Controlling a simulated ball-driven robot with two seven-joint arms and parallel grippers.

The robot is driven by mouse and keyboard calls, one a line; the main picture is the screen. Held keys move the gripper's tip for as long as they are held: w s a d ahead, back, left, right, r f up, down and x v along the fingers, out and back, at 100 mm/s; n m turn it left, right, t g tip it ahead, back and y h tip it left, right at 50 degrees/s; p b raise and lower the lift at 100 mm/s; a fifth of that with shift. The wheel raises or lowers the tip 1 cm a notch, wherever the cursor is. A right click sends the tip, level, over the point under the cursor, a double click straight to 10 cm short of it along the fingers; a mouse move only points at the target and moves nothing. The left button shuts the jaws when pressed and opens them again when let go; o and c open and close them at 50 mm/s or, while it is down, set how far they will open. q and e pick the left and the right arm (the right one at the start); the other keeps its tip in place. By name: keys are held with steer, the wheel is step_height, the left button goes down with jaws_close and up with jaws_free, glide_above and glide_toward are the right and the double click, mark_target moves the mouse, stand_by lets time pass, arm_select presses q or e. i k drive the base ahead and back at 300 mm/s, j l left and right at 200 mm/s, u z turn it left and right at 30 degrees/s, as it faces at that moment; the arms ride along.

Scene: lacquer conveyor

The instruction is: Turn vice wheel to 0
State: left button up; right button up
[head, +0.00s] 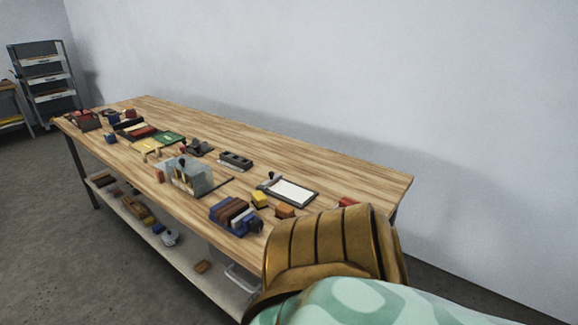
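A dark device (196,147) stands near the bench's middle. A grey, partly clear box-shaped device (190,178) with a dark knob stands nearer the front edge. Neither of my grippers is in view. A large bronze ribbed part with a mint patterned piece fills the lower right and hides the near right end of the bench.
Yellow (260,199) and orange (285,211) blocks and a dark-framed white board (289,190) lie on the bench. Its back right surface is clear. A lower shelf (180,250) holds loose items. A shelving rack (46,85) stands at the far left. Grey floor is free in front.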

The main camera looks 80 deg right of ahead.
mark_target(256, 225)
steer(key=i+z, duration=0.15)
steer(key=z, duration=0.3)
steer(key=i+z, duration=0.2)
steer(key=z, duration=0.25)
steer(key=i+z, duration=0.15)
steer(key=z, duration=0.3)
steer(key=i+j+z, duration=0.15)
steer(key=z, duration=0.3)
steer(key=i+j+z, duration=0.1)
steer(key=z, duration=0.35)
steer(key=j+z, duration=0.45)
steer(key=i+l, duration=0.05)
steer(key=l, duration=0.05)
